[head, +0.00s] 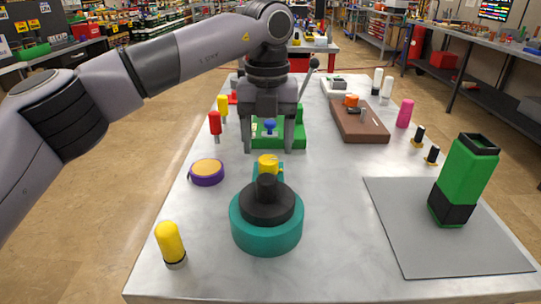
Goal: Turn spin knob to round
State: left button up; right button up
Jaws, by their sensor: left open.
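My left gripper (268,148) hangs fingers down over the middle of the table, open, its two fingers wide apart. Between and behind the fingers I see a blue knob (270,125) on a green box (292,133). Just below the fingertips in the picture is a yellow round knob (268,163) on a teal mount, partly hidden by the black top in front. Nearer stands a round teal base (265,235) with a stepped black top (266,205). I cannot tell for certain which is the spin knob, or whether the fingers touch anything. My right gripper is not in view.
A purple disc with an orange top (207,171) and a yellow-capped peg (170,243) are at the left. A grey mat (400,230) with a green-and-black block (464,180) is at the right. A brown board (362,122) lies behind. The table's (330,270) front middle is clear.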

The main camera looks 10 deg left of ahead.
aim_at(268, 159)
pick_arm(q)
jog(key=shift+f, duration=2.05)
jog(key=c, duration=1.1)
jog(key=shift+o, duration=0.2)
